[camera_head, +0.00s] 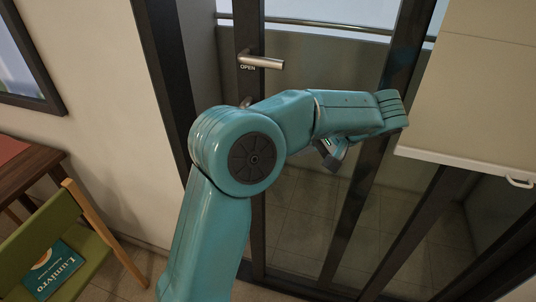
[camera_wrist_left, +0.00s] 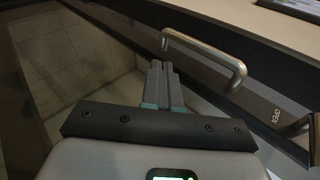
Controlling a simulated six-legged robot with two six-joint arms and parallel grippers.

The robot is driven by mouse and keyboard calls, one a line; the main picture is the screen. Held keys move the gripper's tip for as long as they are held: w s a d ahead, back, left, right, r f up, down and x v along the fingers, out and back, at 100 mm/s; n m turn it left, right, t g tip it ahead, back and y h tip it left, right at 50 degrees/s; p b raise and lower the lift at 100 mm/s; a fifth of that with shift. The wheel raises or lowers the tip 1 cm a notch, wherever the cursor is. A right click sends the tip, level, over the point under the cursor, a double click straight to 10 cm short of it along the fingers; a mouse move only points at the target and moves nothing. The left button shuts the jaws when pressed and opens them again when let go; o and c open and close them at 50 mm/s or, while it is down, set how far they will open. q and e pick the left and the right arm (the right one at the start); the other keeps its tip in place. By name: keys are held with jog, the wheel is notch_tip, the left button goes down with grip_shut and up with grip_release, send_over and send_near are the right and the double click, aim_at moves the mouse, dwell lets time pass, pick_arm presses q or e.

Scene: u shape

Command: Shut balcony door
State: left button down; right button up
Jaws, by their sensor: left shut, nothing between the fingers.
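The balcony door is a glass door with a dark frame (camera_head: 243,35), left of centre in the head view. A metal lever handle (camera_head: 262,61) marked OPEN is on its stile; the lever partly shows at the right edge of the left wrist view (camera_wrist_left: 298,128). A curved metal pull handle (camera_wrist_left: 212,50) is fixed to the dark stile in the wrist view. My left gripper (camera_wrist_left: 163,68) is shut and empty, its fingertips close to one end of the pull handle; contact is unclear. In the head view the gripper (camera_head: 333,158) is partly hidden by my teal arm. My right gripper is out of view.
A green chair (camera_head: 40,240) with a book (camera_head: 55,270) and a wooden table (camera_head: 25,168) stand at the left. A beige cabinet (camera_head: 480,85) with a handle (camera_head: 518,182) is at the right. A railing (camera_head: 310,22) runs behind the glass.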

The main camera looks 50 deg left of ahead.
pick_arm(q)
jog(key=x, duration=1)
jog(key=s+a+b, duration=0.2)
jog(key=s+a, duration=0.4)
jog(key=a, duration=0.4)
jog(key=s+a+b, duration=0.2)
jog(key=s+a, duration=0.5)
jog(key=a, duration=0.3)
jog(key=shift+a, duration=0.25)
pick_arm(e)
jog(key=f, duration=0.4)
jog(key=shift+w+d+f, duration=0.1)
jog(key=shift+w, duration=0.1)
pick_arm(q)
jog(key=shift+s+r, duration=0.1)
jog(key=shift+r, duration=0.1)
